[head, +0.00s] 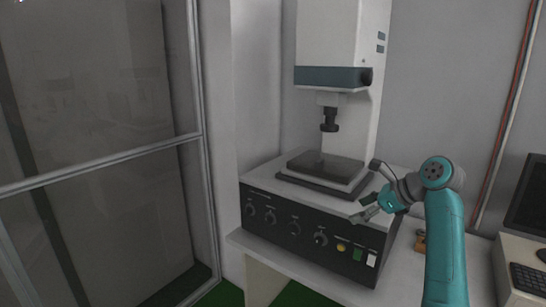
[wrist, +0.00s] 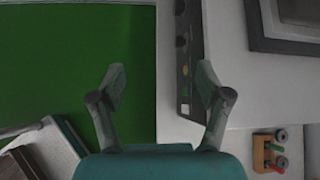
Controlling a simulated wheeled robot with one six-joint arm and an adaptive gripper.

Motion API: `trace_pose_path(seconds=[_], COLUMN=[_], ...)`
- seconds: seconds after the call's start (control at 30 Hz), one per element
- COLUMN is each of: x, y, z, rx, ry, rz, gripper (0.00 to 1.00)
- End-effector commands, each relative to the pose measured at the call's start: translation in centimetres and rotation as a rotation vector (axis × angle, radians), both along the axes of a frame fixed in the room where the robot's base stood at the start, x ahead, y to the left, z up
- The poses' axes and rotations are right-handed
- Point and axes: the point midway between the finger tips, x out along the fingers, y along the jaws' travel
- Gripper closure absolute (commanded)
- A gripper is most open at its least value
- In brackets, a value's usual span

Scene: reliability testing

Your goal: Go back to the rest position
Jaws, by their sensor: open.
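My gripper (head: 366,206) is at the end of my teal arm, in front of the right end of the testing machine's base. In the wrist view, its two fingers (wrist: 160,85) are spread apart with nothing between them. Below them are the machine's front panel, a strip of white table and the green floor. The testing machine (head: 335,45) is a tall white press over a dark plate. Its black panel (head: 290,225) carries several knobs and coloured buttons.
A white table (head: 270,255) bears the machine. A small wooden block with coloured parts (wrist: 268,152) lies on it, right of my gripper in the wrist view. A monitor (head: 526,195) and keyboard (head: 530,280) stand at the right. A glass-panelled frame (head: 100,165) is at the left.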

Motion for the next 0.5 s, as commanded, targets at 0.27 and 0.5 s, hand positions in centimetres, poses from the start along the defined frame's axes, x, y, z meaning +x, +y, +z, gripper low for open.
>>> trace_pose_path(seconds=[0.27, 0.5], x=[-1.0, -4.0], y=[1.6, 2.8], z=[-10.7, -20.1], rx=[-0.078, -0.202], ry=[-0.132, -0.270], rz=[0.024, 0.051], gripper=[0.24, 0.24])
